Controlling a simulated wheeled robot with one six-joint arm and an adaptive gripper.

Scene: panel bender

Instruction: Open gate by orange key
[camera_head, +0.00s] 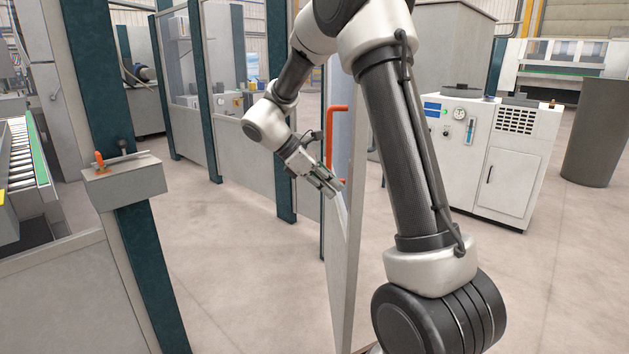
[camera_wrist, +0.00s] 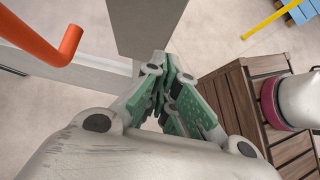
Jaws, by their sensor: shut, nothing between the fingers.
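The orange key (camera_head: 99,160) sits on a grey lock box (camera_head: 125,181) on the dark teal post at the left. The gate (camera_head: 345,255) stands swung open, seen nearly edge-on at the middle, with a wide gap between it and the post. Its orange handle (camera_head: 337,132) also shows at the upper left of the wrist view (camera_wrist: 45,40). My gripper (camera_head: 334,188) is shut and empty beside the gate, close below the handle and apart from it. In the wrist view its green-padded fingers (camera_wrist: 171,75) are together. My arm hides part of the gate.
A white cabinet (camera_head: 490,155) with gauges and a grey cylinder (camera_head: 598,132) stand at the right. A roller conveyor (camera_head: 20,165) is at the far left. The floor (camera_head: 230,270) in the opening is clear.

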